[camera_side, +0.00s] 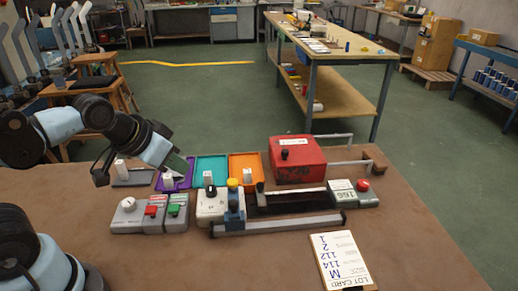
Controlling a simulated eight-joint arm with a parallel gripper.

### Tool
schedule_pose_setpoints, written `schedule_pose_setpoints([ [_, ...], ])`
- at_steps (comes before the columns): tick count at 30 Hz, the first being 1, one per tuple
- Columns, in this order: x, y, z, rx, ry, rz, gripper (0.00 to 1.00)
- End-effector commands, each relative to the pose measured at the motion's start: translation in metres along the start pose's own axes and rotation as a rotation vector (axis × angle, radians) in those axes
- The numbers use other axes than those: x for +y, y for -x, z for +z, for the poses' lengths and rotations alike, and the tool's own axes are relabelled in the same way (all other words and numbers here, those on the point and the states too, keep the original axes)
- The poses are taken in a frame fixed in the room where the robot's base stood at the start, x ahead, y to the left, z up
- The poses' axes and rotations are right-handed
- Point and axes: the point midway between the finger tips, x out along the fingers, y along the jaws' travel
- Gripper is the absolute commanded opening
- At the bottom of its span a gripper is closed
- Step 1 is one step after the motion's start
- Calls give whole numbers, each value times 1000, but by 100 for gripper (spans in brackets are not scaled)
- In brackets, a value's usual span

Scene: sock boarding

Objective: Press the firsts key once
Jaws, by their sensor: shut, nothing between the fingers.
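Two grey key boxes stand side by side at the left front of the bench, one with a red button (151,211) and one with a green button (174,210). Their labels are too small to read, so I cannot tell which is the firsts key. My gripper (180,168) is shut and empty, behind and above these boxes, near the purple tray (162,186). It looks apart from both buttons. Its fingertips are small and partly hard to make out.
A grey box with a white knob (128,205) stands left of the keys. A white unit (210,207) and a long rail (285,224) lie to the right. A red box (297,160), a counter (342,194) and a lot card (340,261) are farther right.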

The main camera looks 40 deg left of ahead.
Motion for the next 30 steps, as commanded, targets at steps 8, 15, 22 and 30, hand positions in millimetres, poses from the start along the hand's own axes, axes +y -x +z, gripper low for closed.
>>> schedule_pose_setpoints([
  [8,0,0,0,0,0,0,0],
  [15,0,0,0,0,0,0,0],
  [22,0,0,0,0,0,0,0],
  [30,-4,0,4,-18,28,14,0],
])
